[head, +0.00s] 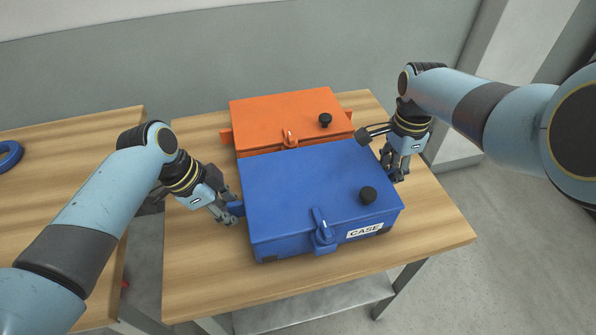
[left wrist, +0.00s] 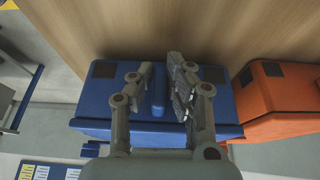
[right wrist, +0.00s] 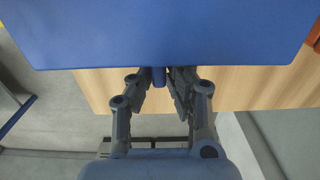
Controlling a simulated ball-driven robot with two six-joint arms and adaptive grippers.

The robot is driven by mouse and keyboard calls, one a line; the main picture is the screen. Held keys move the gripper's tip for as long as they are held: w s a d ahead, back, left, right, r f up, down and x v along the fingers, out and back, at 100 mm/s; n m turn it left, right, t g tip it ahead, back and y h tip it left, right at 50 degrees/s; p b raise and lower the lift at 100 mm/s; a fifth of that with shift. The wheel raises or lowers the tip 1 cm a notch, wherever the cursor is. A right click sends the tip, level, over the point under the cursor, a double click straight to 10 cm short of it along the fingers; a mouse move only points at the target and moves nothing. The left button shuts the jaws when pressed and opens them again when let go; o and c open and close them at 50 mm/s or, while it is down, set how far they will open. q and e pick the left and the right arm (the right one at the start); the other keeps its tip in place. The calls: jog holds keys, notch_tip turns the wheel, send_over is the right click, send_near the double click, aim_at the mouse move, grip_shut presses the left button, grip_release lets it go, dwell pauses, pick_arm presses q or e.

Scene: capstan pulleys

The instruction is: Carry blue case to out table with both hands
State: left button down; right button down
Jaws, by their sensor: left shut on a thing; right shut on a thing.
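The blue case (head: 310,190) is closed, with a CASE label, a front latch and a black knob on its lid. In the head view it is over the wooden table, in front of the orange case; I cannot tell if it touches the table. My left gripper (head: 236,210) is shut on the handle at its left side; the handle shows between the fingers in the left wrist view (left wrist: 158,92). My right gripper (head: 396,172) is at its right side, shut on the other handle, seen in the right wrist view (right wrist: 159,76).
An orange case (head: 285,112) with its own latch and knob stands close behind the blue case. Another wooden table (head: 60,190) is on the left across a gap, with a blue ring (head: 8,155) on it. The table (head: 435,225) has bare wood at right and front.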

pick_arm(q)
jog(key=shift+f+b, duration=0.5)
jog(key=shift+f, duration=0.25)
pick_arm(e)
jog(key=shift+f, duration=0.7)
pick_arm(q)
jog(key=c, duration=1.3)
grip_release()
jog(key=shift+r, duration=0.1)
pick_arm(e)
jog(key=c, duration=1.3)
grip_release()
jog(key=shift+r, duration=0.1)
pick_arm(q)
jog(key=v, duration=1.2)
jog(key=shift+s, duration=0.1)
pick_arm(e)
notch_tip(320, 180, up, 12)
jog(key=shift+s, duration=0.1)
